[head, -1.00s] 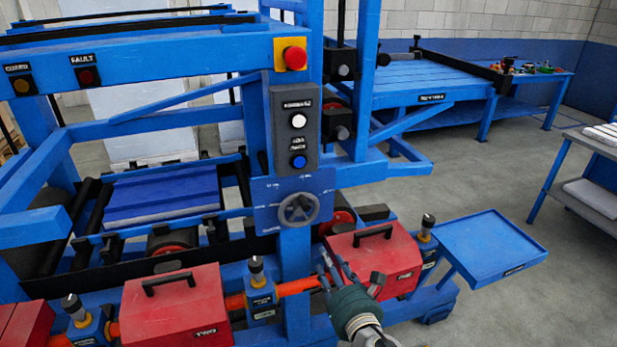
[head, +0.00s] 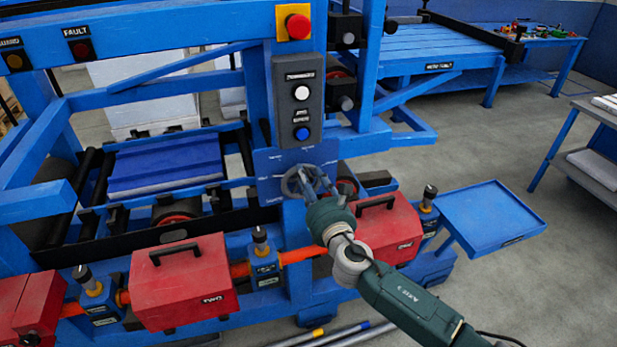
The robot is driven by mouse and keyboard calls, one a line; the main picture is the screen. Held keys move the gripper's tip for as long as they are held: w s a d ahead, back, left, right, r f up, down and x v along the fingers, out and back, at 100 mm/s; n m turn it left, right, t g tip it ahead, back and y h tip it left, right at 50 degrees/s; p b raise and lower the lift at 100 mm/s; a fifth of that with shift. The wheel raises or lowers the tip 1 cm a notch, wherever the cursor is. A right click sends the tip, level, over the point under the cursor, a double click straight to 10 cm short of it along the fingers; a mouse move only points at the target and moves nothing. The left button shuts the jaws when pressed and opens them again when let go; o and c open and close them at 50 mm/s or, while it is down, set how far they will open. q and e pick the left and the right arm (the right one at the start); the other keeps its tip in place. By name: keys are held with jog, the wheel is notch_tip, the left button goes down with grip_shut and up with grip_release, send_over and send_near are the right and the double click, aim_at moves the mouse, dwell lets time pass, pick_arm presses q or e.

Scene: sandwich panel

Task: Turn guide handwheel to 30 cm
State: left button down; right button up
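The guide handwheel (head: 291,183) is a small grey spoked wheel on a blue scale plate (head: 267,163) on the front post of the blue machine. White marks on the plate are too small to read. My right gripper (head: 318,186) is at the right side of the wheel, its fingers pointing up and left toward the rim. The fingers overlap the wheel's right edge, and I cannot tell whether they touch it or how far they are closed. My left gripper is not in view.
A control box (head: 297,100) with a white and a blue button sits above the wheel, with a red stop button (head: 298,26) higher up. Red covers (head: 183,283) line the machine's front. A blue tray (head: 490,228) sticks out at right. Rods lie on the floor below.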

aim_at(320, 185)
jog(key=shift+w, duration=0.1)
jog(key=shift+c, duration=0.8)
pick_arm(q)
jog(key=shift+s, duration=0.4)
pick_arm(e)
grip_shut()
